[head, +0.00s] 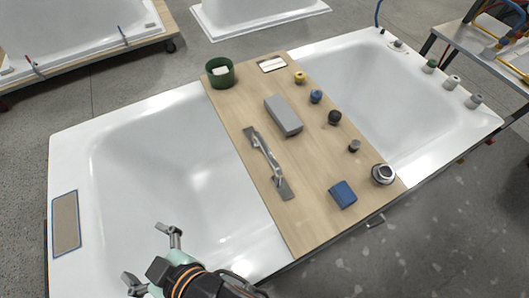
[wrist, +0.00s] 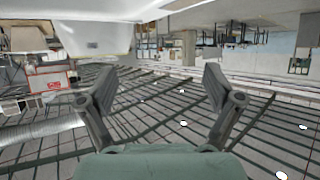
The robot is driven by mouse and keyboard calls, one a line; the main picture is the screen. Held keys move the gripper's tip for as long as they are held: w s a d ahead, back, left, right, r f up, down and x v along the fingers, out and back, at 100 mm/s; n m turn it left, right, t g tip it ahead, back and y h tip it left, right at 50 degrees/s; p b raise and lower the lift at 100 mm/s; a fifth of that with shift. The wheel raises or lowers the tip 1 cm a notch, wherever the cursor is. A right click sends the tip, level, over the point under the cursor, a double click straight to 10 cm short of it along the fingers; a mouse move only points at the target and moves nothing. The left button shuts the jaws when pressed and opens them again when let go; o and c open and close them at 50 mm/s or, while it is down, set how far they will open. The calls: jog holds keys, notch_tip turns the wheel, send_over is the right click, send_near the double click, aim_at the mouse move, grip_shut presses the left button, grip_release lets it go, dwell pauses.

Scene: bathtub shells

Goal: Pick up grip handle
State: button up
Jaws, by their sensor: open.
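The grip handle (head: 267,161) is a grey metal bar with a flat plate at each end. It lies on the wooden board (head: 225,122) that spans the white bathtub, left of the board's middle. My gripper (head: 152,258) is at the bottom left in the head view, over the near part of the left basin, well apart from the handle. Its two fingers are spread and empty. In the wrist view, my gripper (wrist: 160,105) is open with nothing between the fingers, and the handle is not in that view.
On the board are a green cup (head: 220,73), a grey block (head: 284,115), a blue block (head: 342,194), a silver-rimmed round part (head: 383,174) and several small knobs. A brown pad (head: 66,223) lies on the tub's left rim. Bottles (head: 452,82) stand on the right rim.

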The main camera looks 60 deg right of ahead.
jog(key=shift+c, duration=0.3)
jog(key=c, duration=0.7)
